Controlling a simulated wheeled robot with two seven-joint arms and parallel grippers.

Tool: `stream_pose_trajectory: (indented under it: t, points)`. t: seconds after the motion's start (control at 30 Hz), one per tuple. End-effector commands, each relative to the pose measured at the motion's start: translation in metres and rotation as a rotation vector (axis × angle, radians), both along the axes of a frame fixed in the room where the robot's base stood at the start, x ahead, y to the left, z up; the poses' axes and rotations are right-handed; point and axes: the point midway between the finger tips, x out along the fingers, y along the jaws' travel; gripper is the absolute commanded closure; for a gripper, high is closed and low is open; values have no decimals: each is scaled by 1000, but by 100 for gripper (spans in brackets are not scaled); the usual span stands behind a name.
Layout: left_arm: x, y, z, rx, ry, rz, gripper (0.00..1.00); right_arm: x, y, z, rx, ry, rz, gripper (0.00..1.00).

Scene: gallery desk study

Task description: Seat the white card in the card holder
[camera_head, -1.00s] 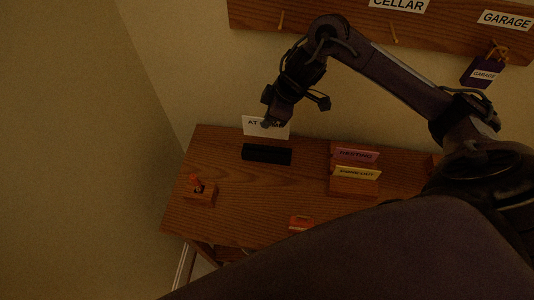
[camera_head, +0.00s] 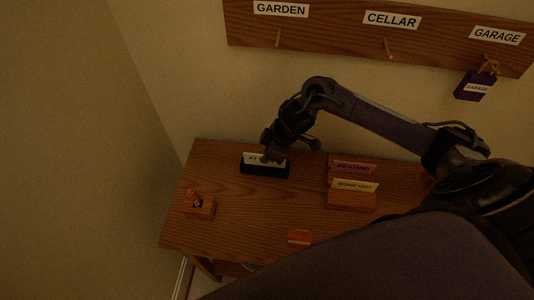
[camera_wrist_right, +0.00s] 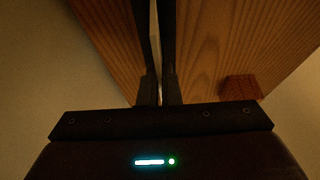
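The white card (camera_head: 251,157), with dark lettering partly covered by my gripper, stands at the black card holder (camera_head: 264,170) on the left back of the desk. Its lower edge is hidden at the holder's top, so it looks at least partly in the slot; I cannot tell how deep. My right gripper (camera_head: 272,157) is shut on the card from above. In the right wrist view the card shows as a thin pale strip (camera_wrist_right: 155,40) between the two dark fingers. My left gripper is not in view.
A wooden holder (camera_head: 350,200) bears a yellow card (camera_head: 354,186), with a red card (camera_head: 352,168) behind it. A small wooden block (camera_head: 200,208) with an orange piece is at left, an orange block (camera_head: 299,237) in front. A hook board (camera_head: 340,27) is on the wall.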

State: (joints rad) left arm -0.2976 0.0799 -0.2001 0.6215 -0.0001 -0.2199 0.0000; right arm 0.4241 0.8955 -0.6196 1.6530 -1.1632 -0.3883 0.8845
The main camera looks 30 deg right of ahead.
Motion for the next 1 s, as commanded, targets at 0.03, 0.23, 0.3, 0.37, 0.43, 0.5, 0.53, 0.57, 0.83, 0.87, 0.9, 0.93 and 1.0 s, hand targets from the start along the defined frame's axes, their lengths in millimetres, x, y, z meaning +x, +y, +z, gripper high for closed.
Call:
stream_pose_trajectory:
  t: [0.03,0.23,0.3,0.37,0.43,0.5,0.53,0.57,0.83,0.87,0.9,0.93,1.0]
  points:
    - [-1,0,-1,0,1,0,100,0,0,-1,0,0,0,100]
    - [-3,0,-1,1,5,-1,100,0,0,-2,0,0,0,78]
    - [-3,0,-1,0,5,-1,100,0,0,-2,0,0,0,75]
    - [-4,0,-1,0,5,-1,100,0,0,-2,0,0,0,75]
    - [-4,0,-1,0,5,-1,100,0,0,-2,0,0,0,75]
    - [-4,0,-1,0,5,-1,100,0,0,-2,0,0,0,75]
    - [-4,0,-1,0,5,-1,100,0,0,-1,-1,-1,0,75]
    - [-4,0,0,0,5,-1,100,0,0,0,-1,-1,0,75]
    - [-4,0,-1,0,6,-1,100,-7,-13,35,-3,-5,1,75]
    - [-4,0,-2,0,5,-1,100,-9,-15,42,-3,-6,0,75]
    - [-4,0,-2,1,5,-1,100,-11,-17,50,-3,-5,1,75]
    - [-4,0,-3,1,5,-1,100,-13,-20,56,-4,-5,0,75]
    - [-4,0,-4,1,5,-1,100,-16,-24,70,-3,-6,0,75]
